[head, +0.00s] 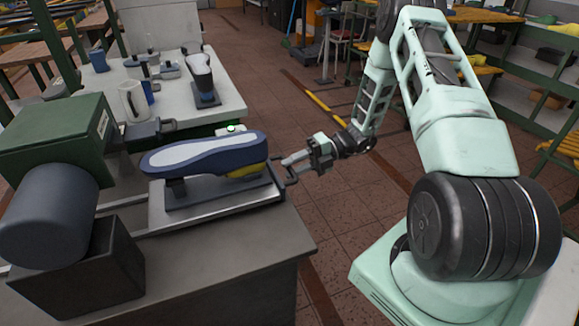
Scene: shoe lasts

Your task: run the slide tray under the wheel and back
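The slide tray (222,204) is a flat grey plate on rails at the right end of the grey bench. A last (200,153), blue with a pale sole face and a yellow part near its right end, lies sole up on a dark block on the tray. A dark bar handle (279,178) stands at the tray's right end. My gripper (293,168) is at this handle, pointing left. Whether its fingers are around the bar or only beside it, I cannot tell. A green machine head (60,136) with a dark drum (48,214) stands left of the tray; which part is the wheel is unclear.
A pale table (222,108) behind holds a white jug (133,101), a blue cup (99,61) and another last (202,77). A dark box (80,270) sits below the drum. The tiled floor (345,210) between bench and my base is clear.

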